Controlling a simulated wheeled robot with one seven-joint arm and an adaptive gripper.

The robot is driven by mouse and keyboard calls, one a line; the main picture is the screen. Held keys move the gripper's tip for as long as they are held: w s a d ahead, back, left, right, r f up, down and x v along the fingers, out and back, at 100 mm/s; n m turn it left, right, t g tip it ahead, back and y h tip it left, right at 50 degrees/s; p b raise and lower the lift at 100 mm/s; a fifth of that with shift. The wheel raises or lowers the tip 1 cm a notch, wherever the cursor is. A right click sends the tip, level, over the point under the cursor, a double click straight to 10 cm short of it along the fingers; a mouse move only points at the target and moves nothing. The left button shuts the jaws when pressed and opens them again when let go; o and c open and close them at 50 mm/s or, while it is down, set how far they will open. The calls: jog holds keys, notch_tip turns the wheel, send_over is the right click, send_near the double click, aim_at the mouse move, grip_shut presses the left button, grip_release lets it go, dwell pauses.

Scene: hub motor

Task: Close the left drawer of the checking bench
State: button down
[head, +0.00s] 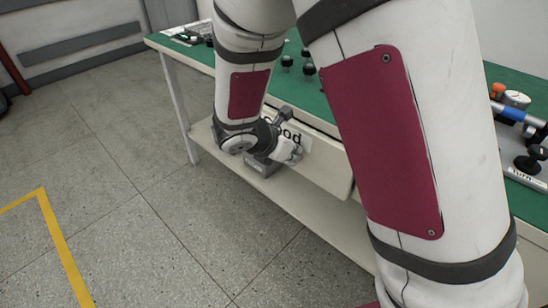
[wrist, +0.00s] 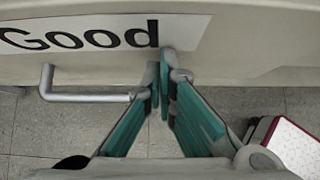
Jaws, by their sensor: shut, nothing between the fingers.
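The drawer front (wrist: 240,45) is a pale panel with a "Good" label (wrist: 80,36), crossing the top of the wrist view. A silver bar handle (wrist: 85,97) sits below the label. My gripper (wrist: 163,75) has teal-padded fingers, shut and empty, with the tips at the drawer front by the handle's right part. I cannot tell whether they touch. In the head view the labelled drawer front (head: 325,170) shows beyond my wrist, partly hidden by my arm. Its right end seems to stand slightly out from the bench; how far is unclear.
The checking bench has a green top (head: 197,51) with small dark knobs (head: 287,62) on it. A pale lower shelf (head: 205,140) runs beneath. Tools and an orange-capped item (head: 498,88) lie at the right. The tiled floor (head: 120,190) at left is clear.

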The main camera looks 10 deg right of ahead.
aim_at(299, 156)
jog(key=shift+w+d, duration=0.4)
jog(key=shift+d, duration=0.2)
jog(key=shift+w+d, duration=0.4)
jog(key=shift+d, duration=0.2)
jog(key=shift+d+r, duration=0.1)
